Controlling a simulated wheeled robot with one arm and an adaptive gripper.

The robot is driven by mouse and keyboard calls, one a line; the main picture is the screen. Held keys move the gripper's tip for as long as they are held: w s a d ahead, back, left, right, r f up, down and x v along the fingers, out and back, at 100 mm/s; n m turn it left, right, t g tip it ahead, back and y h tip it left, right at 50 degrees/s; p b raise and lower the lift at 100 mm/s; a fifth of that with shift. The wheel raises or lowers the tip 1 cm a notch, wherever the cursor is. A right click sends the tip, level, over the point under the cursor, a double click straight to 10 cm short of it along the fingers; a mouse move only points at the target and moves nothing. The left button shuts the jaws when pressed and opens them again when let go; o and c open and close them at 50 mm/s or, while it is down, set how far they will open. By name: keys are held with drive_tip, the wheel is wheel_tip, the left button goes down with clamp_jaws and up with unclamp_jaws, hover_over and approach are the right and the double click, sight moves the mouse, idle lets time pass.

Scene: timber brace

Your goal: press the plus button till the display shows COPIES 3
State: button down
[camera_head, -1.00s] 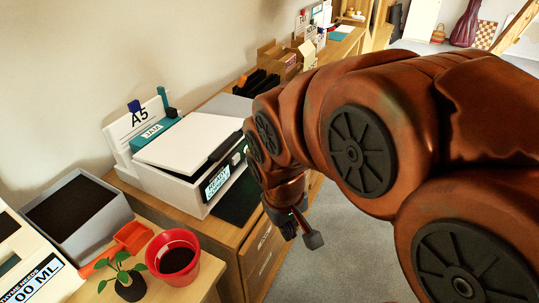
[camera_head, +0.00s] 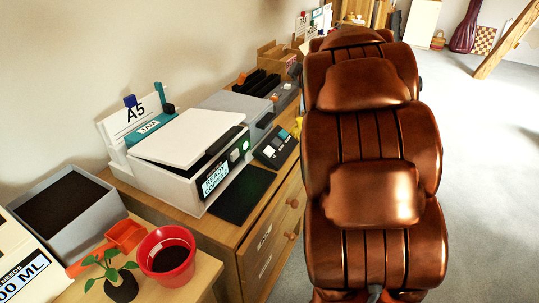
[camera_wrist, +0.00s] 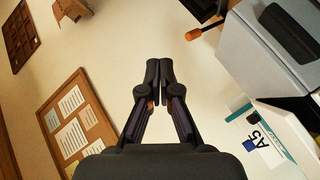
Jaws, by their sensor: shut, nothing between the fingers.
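The white printer (camera_head: 190,140) stands on the wooden cabinet in the head view, its lid slightly raised. Its front display (camera_head: 215,178) reads READY and COPIES; the number is too small to read. My gripper (camera_wrist: 159,70) is shut and empty in the wrist view, pointing toward the wall, apart from the printer. The printer's A5 paper guide (camera_wrist: 258,140) shows at lower right there.
A dark mat (camera_head: 243,194) lies before the printer. A dark keypad device (camera_head: 275,149) and a grey machine (camera_head: 238,105) stand beyond it. A red pot (camera_head: 167,257) and grey bin (camera_head: 75,210) are nearer. The floor at right is open. A corkboard (camera_wrist: 75,120) hangs on the wall.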

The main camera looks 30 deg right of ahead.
sight(269, 151)
drive_tip(key=s+a+f+n+g+y+b, duration=0.1)
drive_tip(key=s+a+f+n+y, duration=0.1)
drive_tip(key=f+n+y, duration=0.3)
drive_tip(key=s+a+f+n+g+y+b, duration=0.2)
drive_tip(key=s+f+n+y, duration=0.3)
drive_tip(key=f+y, duration=0.3)
drive_tip(key=shift+s+a+y, duration=0.15)
drive_tip(key=shift+a+y, duration=0.35)
drive_tip(key=shift+a, duration=0.35)
drive_tip(key=f+b, duration=0.1)
drive_tip(key=w+a+f+b, duration=0.1)
drive_tip(key=f+b, duration=0.1)
drive_tip(key=w+f+b, duration=0.1)
drive_tip(key=f, duration=0.1)
drive_tip(key=shift+w+a+f+b, duration=0.25)
drive_tip(key=shift+a+b, duration=0.05)
drive_tip(key=shift+w+a+f+b, duration=0.2)
drive_tip(key=shift+w+f, duration=0.15)
drive_tip(key=shift+f, duration=0.2)
drive_tip(key=shift+w+a+f+b, duration=0.15)
drive_tip(key=shift+w+f, duration=0.15)
drive_tip(key=shift+f, duration=0.2)
drive_tip(key=shift+f, duration=0.2)
drive_tip(key=shift+w+a+f, duration=0.1)
drive_tip(key=shift+w+f, duration=0.05)
drive_tip(key=shift+w, duration=0.05)
